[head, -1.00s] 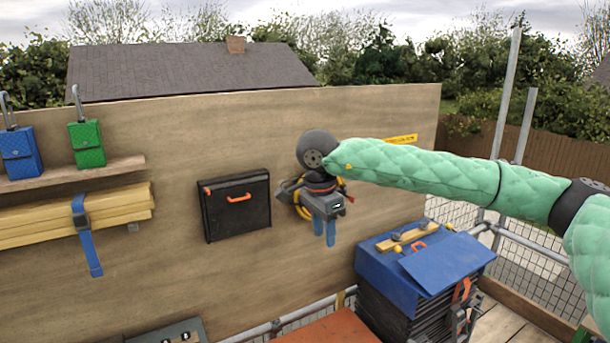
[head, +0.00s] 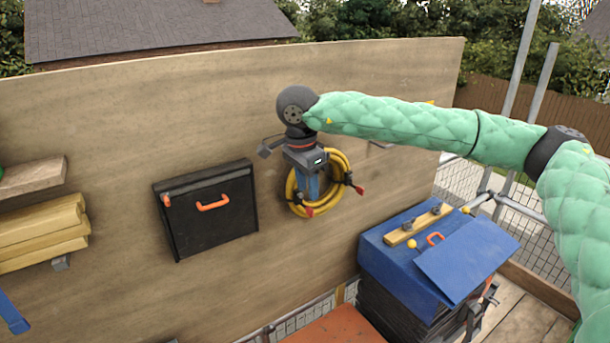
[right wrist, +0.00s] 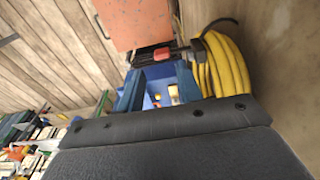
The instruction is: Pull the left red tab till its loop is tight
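A yellow coil (head: 343,166) hangs on the plywood wall; it also shows in the right wrist view (right wrist: 228,65). The left red tab (head: 309,211) is at the coil's lower left, on a dark strap; it also shows in the right wrist view (right wrist: 158,53). A second red tab (head: 359,190) sticks out at the coil's right. My right gripper (head: 308,196) points down in front of the coil's left side, just above the left tab. In the right wrist view its blue fingers (right wrist: 158,78) are apart, with the tab near their tips. The loop's tightness is hard to tell. My left gripper is not in view.
A black case (head: 210,225) with an orange handle is on the wall to the left. A blue toolbox (head: 385,262) stands below right, with an orange board (head: 335,328) beside it. The wall between case and coil is clear.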

